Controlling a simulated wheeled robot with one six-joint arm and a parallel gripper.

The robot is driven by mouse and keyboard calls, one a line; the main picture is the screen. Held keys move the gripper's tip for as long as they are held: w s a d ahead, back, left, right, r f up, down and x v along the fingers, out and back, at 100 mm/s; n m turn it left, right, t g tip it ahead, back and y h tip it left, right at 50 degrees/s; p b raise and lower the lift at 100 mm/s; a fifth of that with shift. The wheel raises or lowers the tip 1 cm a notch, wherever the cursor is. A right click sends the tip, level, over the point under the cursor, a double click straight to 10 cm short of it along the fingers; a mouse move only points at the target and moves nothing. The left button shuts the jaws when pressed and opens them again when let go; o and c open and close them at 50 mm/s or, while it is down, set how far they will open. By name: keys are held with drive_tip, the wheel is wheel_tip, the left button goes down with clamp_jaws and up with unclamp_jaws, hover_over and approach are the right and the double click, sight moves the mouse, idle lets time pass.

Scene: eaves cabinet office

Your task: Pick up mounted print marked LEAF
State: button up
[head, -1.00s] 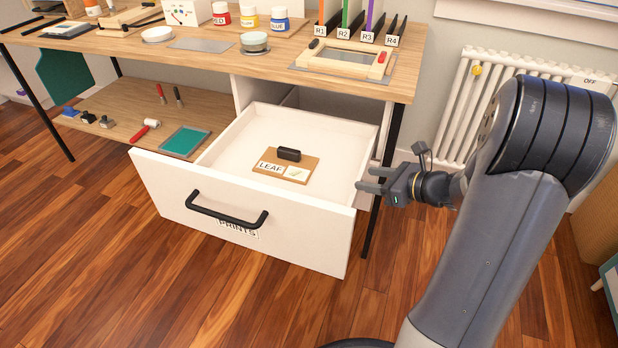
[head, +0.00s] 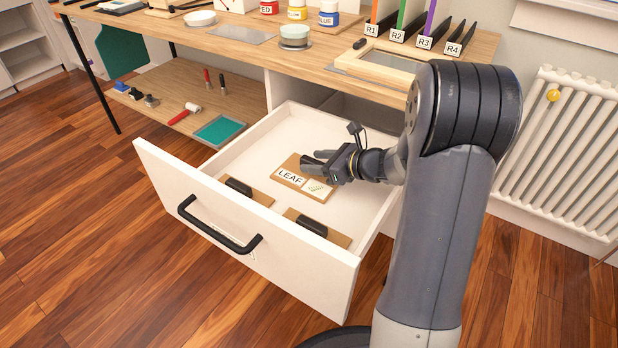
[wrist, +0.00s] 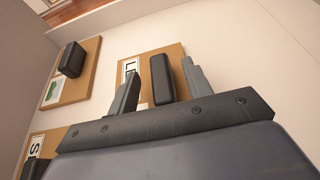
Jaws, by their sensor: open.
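The mounted print marked LEAF (head: 289,178) is a brown board with a white label and a small leaf picture. It lies in the open white drawer (head: 300,268). My gripper (head: 312,163) is over its back edge and hides its handle in the head view. In the wrist view, the LEAF board (wrist: 143,68) shows behind my fingers, its label partly covered. Its black handle (wrist: 162,80) stands between the fingertips of my open gripper (wrist: 160,85), with gaps visible on both sides.
Two other prints with black handles lie nearer the drawer front, one at left (head: 262,198) and one at right (head: 338,238). The drawer walls surround them. The wooden tabletop (head: 240,55) overhangs behind, with jars and a rack. A radiator (head: 560,150) stands at right.

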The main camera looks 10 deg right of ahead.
drive_tip(key=shift+w+a+f, duration=0.3)
drive_tip(key=shift+w+a, duration=0.15)
drive_tip(key=shift+w, duration=0.05)
drive_tip(key=shift+c, duration=0.4)
clamp_jaws()
